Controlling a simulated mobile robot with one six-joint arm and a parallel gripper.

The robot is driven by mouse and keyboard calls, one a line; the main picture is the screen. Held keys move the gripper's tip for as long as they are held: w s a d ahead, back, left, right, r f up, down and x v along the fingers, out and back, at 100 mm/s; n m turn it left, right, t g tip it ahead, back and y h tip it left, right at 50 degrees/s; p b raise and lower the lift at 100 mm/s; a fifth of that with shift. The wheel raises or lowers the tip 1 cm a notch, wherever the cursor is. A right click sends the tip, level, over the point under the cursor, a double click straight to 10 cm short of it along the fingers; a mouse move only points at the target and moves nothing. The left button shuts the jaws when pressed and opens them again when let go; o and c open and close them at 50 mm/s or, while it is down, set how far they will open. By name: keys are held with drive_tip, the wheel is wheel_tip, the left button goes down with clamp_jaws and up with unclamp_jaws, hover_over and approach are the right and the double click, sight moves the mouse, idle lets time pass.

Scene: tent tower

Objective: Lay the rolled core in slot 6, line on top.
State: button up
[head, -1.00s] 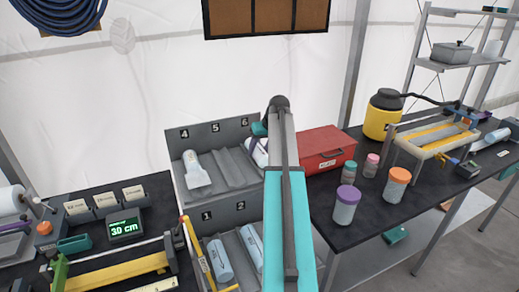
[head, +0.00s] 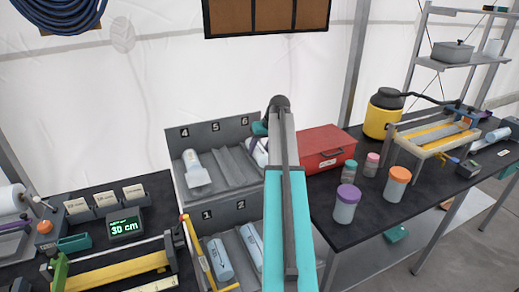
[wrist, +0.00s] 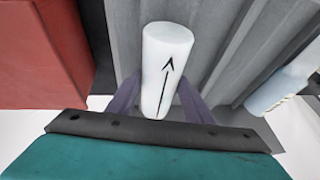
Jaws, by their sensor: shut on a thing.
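My gripper (wrist: 160,102) is shut on a white rolled core (wrist: 166,66), with its purple fingers on either side. A black arrow line shows on the core's face toward the wrist camera. In the head view the core (head: 261,152) is at the slot 6 end of the upper grey rack (head: 228,171), mostly hidden behind my arm. In the wrist view the rack's grooves (wrist: 222,45) lie behind the core. I cannot tell whether the core touches the slot. Another core (head: 196,168) lies in slot 4; slot 5 looks empty.
A red box (head: 322,150) stands close to the right of the rack. Two pale rolls (head: 220,260) lie in the lower rack. Jars with purple (head: 346,203) and orange lids (head: 397,184) stand on the right bench. A yellow jug (head: 384,115) is behind them.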

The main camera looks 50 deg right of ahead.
drive_tip(key=shift+f, duration=0.1)
drive_tip(key=o, duration=1.6)
drive_tip(key=shift+b+v, duration=1.8)
drive_tip(key=shift+v, duration=5.1)
drive_tip(key=shift+a, duration=0.1)
